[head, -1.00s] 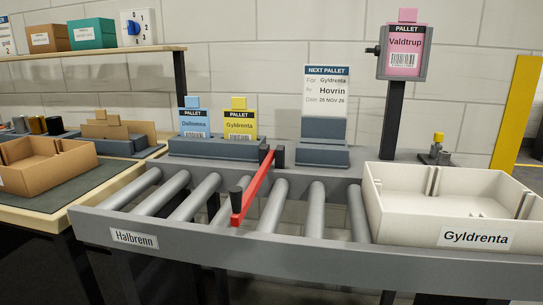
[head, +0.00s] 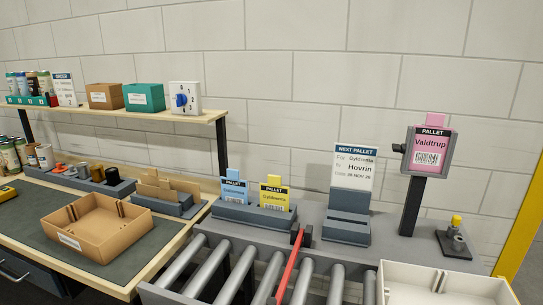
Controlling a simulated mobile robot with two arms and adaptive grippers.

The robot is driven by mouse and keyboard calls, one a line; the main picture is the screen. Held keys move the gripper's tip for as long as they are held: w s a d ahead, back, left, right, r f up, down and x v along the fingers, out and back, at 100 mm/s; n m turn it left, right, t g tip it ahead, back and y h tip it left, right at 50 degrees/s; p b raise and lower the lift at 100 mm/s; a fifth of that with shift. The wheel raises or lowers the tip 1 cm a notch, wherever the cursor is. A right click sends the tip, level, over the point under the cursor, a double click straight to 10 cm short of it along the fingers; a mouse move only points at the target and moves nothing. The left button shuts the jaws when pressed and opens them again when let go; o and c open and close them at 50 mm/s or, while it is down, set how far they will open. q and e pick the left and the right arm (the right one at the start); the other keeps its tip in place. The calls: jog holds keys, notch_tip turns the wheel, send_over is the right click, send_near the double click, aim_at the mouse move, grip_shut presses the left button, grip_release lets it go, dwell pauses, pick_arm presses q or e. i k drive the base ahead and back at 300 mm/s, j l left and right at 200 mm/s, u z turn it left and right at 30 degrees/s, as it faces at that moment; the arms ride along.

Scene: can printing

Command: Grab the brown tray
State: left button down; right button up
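The brown tray (head: 84,241) is an open box with a white label on its front wall. It sits on the dark mat (head: 155,242) on the wooden workbench at the left of the head view. It looks empty, with small notched tabs on its rim. Neither of my grippers shows in this view.
A roller conveyor (head: 208,268) with a red bar (head: 290,262) stands right of the bench. A white tray (head: 425,285) is at the lower right. Behind the brown tray are a grey holder with brown cards (head: 165,190) and a row of small items (head: 85,175). A shelf (head: 130,113) runs above.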

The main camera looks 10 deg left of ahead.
aim_at(97, 227)
jog(key=u, duration=1.4)
